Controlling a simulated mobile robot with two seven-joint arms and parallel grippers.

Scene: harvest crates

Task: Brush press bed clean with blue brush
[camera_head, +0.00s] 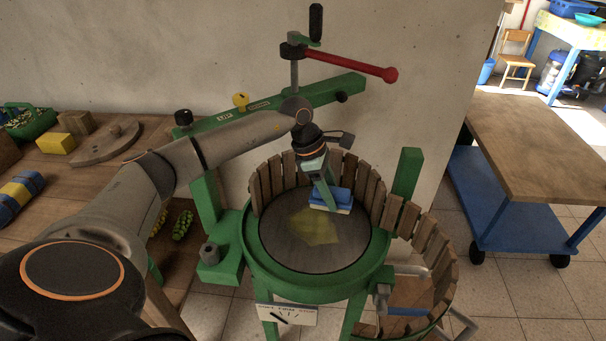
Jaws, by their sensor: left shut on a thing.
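The press bed (290,253) is a round grey plate in a green frame. A yellowish patch (313,228) lies near its middle. My left gripper (330,196) is shut on the blue brush (343,197), a blue block with a pale underside. The brush is over the right rear part of the bed, beside the yellowish patch. I cannot tell whether its underside touches the bed. My left arm reaches in from the left over the press. My right gripper is not in view.
Wooden slats (265,188) stand around the rear of the bed. An open slatted half (441,262) swings out at the right. A red-handled screw (350,63) and green beam (262,108) rise behind. A wooden table (85,205) holds blocks at left; a wheeled cart (535,140) stands right.

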